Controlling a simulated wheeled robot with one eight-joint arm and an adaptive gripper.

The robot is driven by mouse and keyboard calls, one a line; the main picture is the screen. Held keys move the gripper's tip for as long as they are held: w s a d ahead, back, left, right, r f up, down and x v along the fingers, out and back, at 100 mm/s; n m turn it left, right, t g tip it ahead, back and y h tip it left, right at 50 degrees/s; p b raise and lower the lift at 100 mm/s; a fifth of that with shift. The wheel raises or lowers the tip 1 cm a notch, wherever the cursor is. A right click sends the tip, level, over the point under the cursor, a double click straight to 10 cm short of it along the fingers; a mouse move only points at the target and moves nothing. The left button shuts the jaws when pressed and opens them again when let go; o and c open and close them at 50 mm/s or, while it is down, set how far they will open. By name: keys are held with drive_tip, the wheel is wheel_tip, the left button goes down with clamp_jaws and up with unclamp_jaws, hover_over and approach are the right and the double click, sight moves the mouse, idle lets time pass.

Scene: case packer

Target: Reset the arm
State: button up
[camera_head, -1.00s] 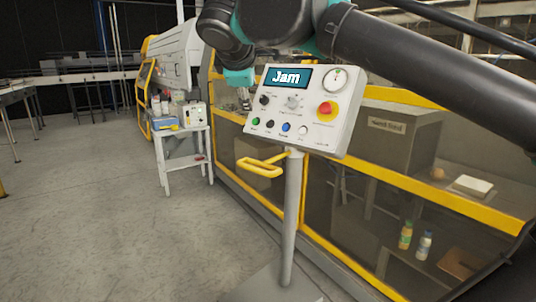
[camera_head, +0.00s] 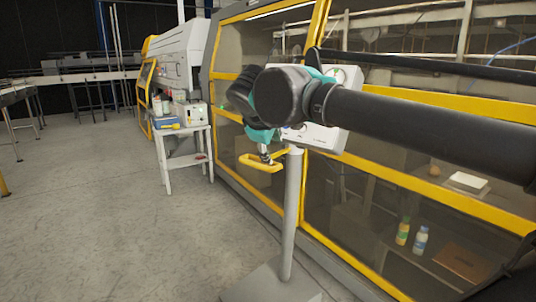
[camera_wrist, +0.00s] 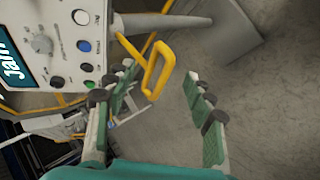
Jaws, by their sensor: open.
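My gripper is open and empty in the wrist view (camera_wrist: 165,112), its two green-padded fingers spread apart. In the head view my arm crosses in front of the control panel (camera_head: 325,138) and hides most of it. The gripper's end (camera_head: 264,150) shows only in part there, just above the yellow handle. In the wrist view the panel (camera_wrist: 62,60) shows at the left, with a "Jam" screen, a dial and several buttons. The yellow handle (camera_wrist: 158,70) appears between and beyond the fingertips; I cannot tell whether anything touches it.
The panel stands on a grey post (camera_head: 291,215). Behind it is the yellow-framed case packer (camera_head: 370,255), with two bottles (camera_head: 411,238) seen through its lower panel. A white side table (camera_head: 183,133) stands at the left. The floor (camera_head: 100,220) at left is clear.

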drive_tip(key=d+f+m+g, duration=0.1)
drive_tip(key=d+f+m, duration=0.1)
drive_tip(key=d+f, duration=0.35)
drive_tip(key=d+f+m+g, duration=0.1)
drive_tip(key=d+f+m, duration=0.1)
drive_tip(key=f, duration=0.7)
drive_tip(key=s+d+f+m+g, duration=0.1)
drive_tip(key=s+d+f+m, duration=0.2)
drive_tip(key=f, duration=0.5)
drive_tip(key=s+d+f+m+g+y, duration=0.1)
drive_tip(key=s+d+f+m, duration=0.2)
drive_tip(key=f, duration=0.5)
drive_tip(key=s+d+f+m+y, duration=0.1)
drive_tip(key=s+d+f+m, duration=0.1)
drive_tip(key=s+d+f, duration=0.2)
wheel_tip(320, 180, down, 4)
drive_tip(key=s, duration=0.2)
drive_tip(key=shift+s+d+m+g, duration=0.2)
drive_tip(key=shift+s+m+g, duration=0.15)
drive_tip(key=shift+m+g, duration=0.05)
drive_tip(key=shift+r, duration=0.15)
drive_tip(key=shift+c, duration=0.5)
